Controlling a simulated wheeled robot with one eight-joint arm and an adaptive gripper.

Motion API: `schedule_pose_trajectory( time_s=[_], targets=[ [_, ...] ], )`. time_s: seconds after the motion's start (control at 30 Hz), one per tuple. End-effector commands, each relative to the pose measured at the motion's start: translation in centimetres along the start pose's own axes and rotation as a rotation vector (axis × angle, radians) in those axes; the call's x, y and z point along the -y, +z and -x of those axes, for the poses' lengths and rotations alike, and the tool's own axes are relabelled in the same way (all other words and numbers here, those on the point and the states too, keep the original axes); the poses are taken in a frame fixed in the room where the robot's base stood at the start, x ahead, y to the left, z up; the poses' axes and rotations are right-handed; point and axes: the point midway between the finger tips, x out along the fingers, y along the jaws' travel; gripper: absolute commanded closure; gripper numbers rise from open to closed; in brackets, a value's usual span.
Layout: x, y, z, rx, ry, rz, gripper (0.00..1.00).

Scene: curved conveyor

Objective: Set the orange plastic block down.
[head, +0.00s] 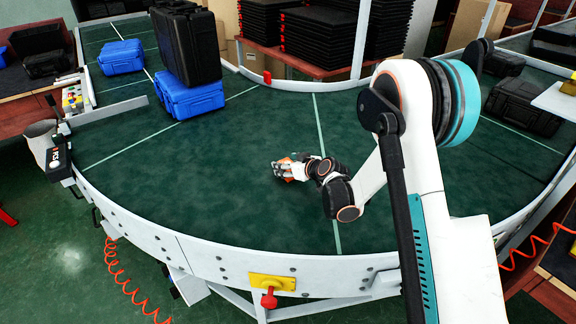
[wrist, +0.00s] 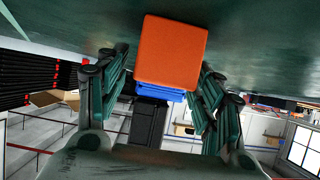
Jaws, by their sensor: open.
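The orange plastic block (head: 287,177) is on the dark green belt of the curved conveyor (head: 200,190), near its middle, partly hidden by my gripper (head: 291,166). In the wrist view the orange block (wrist: 172,52) shows clearly between the fingertips of my gripper (wrist: 165,75). The fingers stand open on either side of the block, with a narrow gap visible at the left finger. The block appears to rest on the belt, though its contact face is hard to see.
A blue case (head: 188,97) with a black case (head: 186,45) on it stands on the belt at the back left. Another blue case (head: 121,57) is farther left. A black case (head: 522,106) is at the right. The belt around the block is clear.

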Motion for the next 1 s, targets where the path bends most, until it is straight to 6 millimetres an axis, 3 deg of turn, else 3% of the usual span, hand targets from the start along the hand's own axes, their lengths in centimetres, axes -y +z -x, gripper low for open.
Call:
schedule_pose_trajectory(
  time_s=[0.17, 0.6, 1.0],
  targets=[
    [-0.1, -0.2, 2.3, 0.0, 0.002, -0.001, 0.39],
    [-0.1, -0.1, 10.6, 0.0, 0.001, -0.001, 0.39],
    [0.0, -0.4, 12.4, 0.005, 0.002, -0.004, 0.39]
  ],
)
